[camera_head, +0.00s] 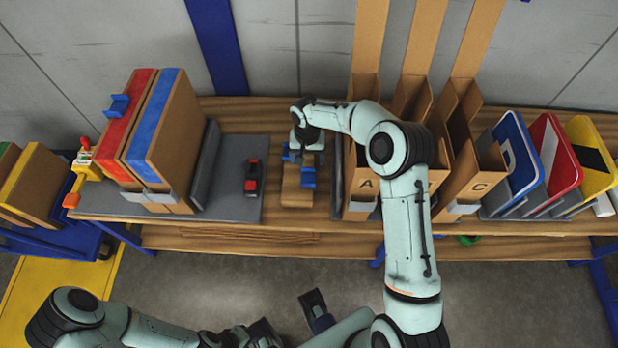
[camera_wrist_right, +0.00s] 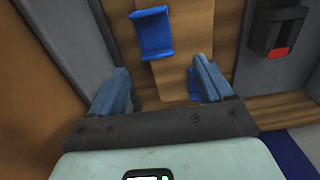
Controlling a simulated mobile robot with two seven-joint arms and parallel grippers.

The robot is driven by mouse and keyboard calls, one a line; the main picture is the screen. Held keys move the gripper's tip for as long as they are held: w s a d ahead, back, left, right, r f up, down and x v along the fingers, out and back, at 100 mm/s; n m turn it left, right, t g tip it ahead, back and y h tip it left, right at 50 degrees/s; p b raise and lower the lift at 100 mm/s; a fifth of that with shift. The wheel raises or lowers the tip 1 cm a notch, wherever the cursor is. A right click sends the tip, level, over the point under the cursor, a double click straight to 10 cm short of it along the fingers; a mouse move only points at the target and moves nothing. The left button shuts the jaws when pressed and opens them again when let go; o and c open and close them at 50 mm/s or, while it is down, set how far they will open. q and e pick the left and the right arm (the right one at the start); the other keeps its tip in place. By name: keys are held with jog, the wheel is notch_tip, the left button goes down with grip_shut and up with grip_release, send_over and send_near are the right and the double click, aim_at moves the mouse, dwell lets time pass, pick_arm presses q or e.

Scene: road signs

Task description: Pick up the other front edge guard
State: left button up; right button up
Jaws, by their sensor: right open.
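One blue edge guard (camera_head: 308,178) lies on the narrow wooden board (camera_head: 297,197) in the middle of the table; it also shows in the wrist view (camera_wrist_right: 152,33), ahead of the fingers. A second blue guard (camera_wrist_right: 195,84) is partly hidden behind one finger in the wrist view. My right gripper (camera_head: 303,157) is open over the far part of the board, pointing down. Its fingers (camera_wrist_right: 160,88) are spread and empty, with bare wood between them. My left arm is low at the left; its gripper is dark and partly cut off by the bottom edge.
A black and red tool (camera_head: 252,178) lies on the grey mat (camera_head: 233,205) left of the board. Cartons with red and blue strips (camera_head: 170,120) stand further left, another blue guard (camera_head: 117,107) on them. Lettered bins (camera_head: 362,185) and road signs (camera_head: 545,150) stand right.

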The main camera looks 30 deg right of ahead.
aim_at(309, 168)
jog(key=f, duration=0.5)
jog(key=shift+s+d+f, duration=0.15)
jog(key=shift+d, duration=0.05)
jog(key=c, duration=1.1)
jog(key=shift+c, duration=0.2)
